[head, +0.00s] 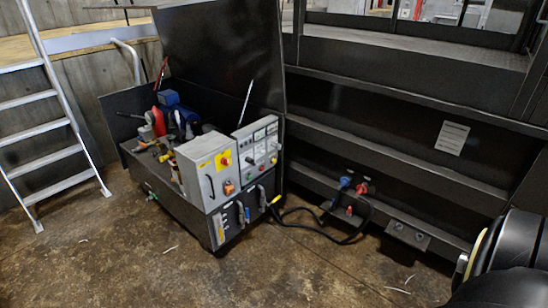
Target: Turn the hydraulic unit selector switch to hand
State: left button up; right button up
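The hydraulic unit (133,103) is a dark open-topped cabinet left of centre, its lid raised. A light grey control box (197,172) at its front has a red-on-yellow switch (223,160) and an orange knob (228,188) below it. To its right, an upright panel (258,143) carries small gauges, a red button and several small knobs. The selector switch's labels and position are too small to read, and I cannot tell which knob it is. Neither gripper is in view.
A metal ladder (45,128) stands at the left. A dark compactor wall (400,130) runs along the right, with blue and red connectors (352,185) low down. Black cables (325,232) lie on the floor before it. The concrete floor (250,275) in front is mostly clear.

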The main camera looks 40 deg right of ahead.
aim_at(251, 161)
jog(key=z, duration=0.9)
jog(key=i, duration=2.5)
jog(key=u, duration=0.45)
